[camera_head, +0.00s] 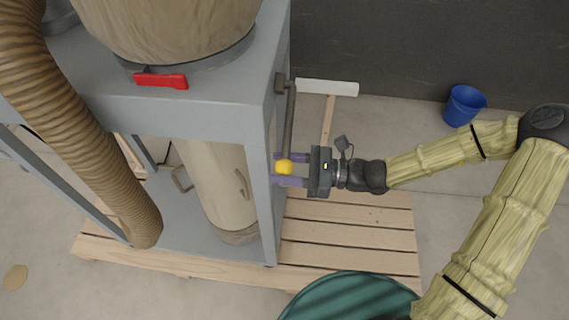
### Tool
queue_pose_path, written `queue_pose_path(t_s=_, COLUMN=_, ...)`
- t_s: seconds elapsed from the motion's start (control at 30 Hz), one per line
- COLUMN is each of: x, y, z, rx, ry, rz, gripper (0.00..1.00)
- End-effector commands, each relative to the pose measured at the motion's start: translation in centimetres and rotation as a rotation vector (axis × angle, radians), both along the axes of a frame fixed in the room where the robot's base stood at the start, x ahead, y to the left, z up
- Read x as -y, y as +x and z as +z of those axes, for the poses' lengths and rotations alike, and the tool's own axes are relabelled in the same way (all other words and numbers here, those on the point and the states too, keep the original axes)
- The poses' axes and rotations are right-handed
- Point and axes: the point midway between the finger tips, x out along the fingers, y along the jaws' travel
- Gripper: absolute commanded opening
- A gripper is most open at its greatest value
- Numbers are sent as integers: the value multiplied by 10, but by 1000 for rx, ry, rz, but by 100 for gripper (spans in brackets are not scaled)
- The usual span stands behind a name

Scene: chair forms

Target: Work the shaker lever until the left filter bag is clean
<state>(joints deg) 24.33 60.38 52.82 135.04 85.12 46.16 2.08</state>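A large beige bag (165,25) rises from a round collar on top of the grey steel frame, cut off by the upper picture edge. I cannot tell from its visible part how clean it is, nor whether it is the left filter bag.
The grey frame (190,113) carries a red handle (160,81) and stands on a wooden pallet (350,235). A second beige bag (215,185) hangs below; a ribbed hose (75,120) runs on the left. A green drum (350,298) is below my arm. A blue bucket (463,105) stands by the wall.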

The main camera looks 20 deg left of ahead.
Motion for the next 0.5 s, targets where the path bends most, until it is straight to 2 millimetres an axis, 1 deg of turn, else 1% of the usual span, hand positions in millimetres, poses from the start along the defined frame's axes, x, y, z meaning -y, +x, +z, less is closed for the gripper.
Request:
queue_pose_path(t_s=0.17, x=-1, y=5, z=-8, rx=0, ry=1, rz=0, gripper=43)
queue_pose_path(t_s=0.5, x=-8, y=31, z=-42, rx=0, ry=1, rz=-1, gripper=43)
